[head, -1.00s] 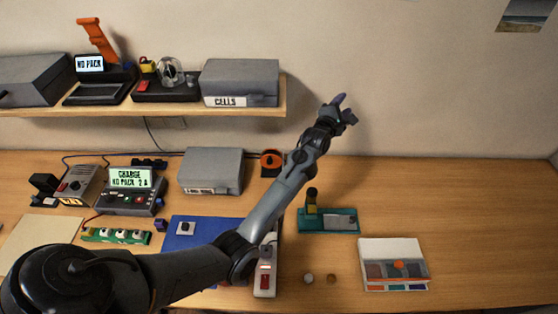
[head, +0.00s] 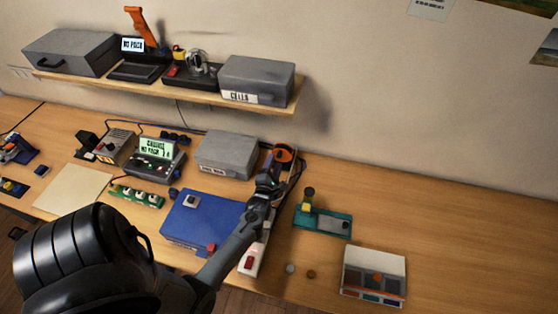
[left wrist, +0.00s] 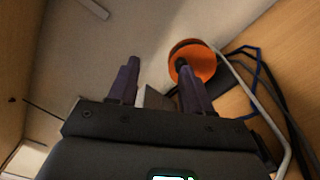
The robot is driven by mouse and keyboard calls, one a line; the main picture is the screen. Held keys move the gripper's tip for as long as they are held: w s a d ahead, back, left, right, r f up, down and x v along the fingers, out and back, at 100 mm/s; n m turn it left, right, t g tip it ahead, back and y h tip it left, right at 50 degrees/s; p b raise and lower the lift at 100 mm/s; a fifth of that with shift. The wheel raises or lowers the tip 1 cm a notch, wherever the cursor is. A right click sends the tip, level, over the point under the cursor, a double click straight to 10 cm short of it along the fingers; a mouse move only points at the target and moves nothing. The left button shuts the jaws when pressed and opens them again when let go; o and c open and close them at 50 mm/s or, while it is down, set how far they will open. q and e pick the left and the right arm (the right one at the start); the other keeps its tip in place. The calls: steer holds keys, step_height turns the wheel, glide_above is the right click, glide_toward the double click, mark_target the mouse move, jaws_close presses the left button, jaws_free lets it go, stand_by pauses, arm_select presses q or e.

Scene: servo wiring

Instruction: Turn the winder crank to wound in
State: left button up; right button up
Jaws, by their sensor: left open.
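The winder shows as an orange round reel (head: 284,152) at the back of the bench, right of a grey case. In the left wrist view the orange reel (left wrist: 206,60) is at upper right, with a dark round part at its left. I cannot make out the crank's handle or its angle. My left gripper (head: 280,163) is at the reel in the head view and partly hides it. In the left wrist view its two fingers (left wrist: 158,75) are apart with nothing gripped; the right fingertip overlaps the reel's dark part. Contact cannot be told. My right gripper is out of view.
Dark and blue cables (left wrist: 262,85) and a pale curved strand run beside the reel. A grey case (head: 227,154) stands left of it, under the shelf (head: 170,92). A blue box (head: 200,222), power strip (head: 250,262) and teal fixture (head: 325,222) are nearer.

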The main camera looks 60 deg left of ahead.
arm_select(q)
steer(key=b, duration=0.4)
glide_toward(280, 157)
steer(key=x, duration=0.2)
steer(key=b+x, duration=0.2)
steer(key=x, duration=0.3)
steer(key=shift+w+a+f, duration=0.15)
steer(key=shift+a, duration=0.25)
steer(key=shift+w+a+b, duration=0.4)
steer(key=shift+w+a, duration=0.3)
jaws_close()
steer(key=shift+w+d+m, duration=0.1)
steer(key=shift+d+m, duration=0.05)
steer(key=shift+m, duration=0.65)
